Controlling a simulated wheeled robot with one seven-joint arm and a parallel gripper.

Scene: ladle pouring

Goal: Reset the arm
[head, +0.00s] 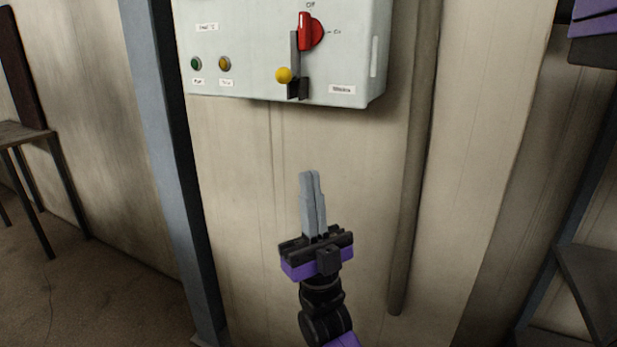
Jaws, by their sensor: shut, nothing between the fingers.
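My gripper (310,174) is in the lower middle of the head view, pointing up. Its two grey fingers lie together, shut with nothing between them. It is below a pale grey control box (250,45) on the wall and appears clear of it. My black and purple wrist and part of my arm show beneath the fingers.
The box carries a red rotary knob (311,32), a lever with a yellow ball (284,75), a green button (196,64) and an amber button (224,64). A vertical pipe (414,170) runs at the right. A blue-grey post (160,130) and a table (22,133) stand left.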

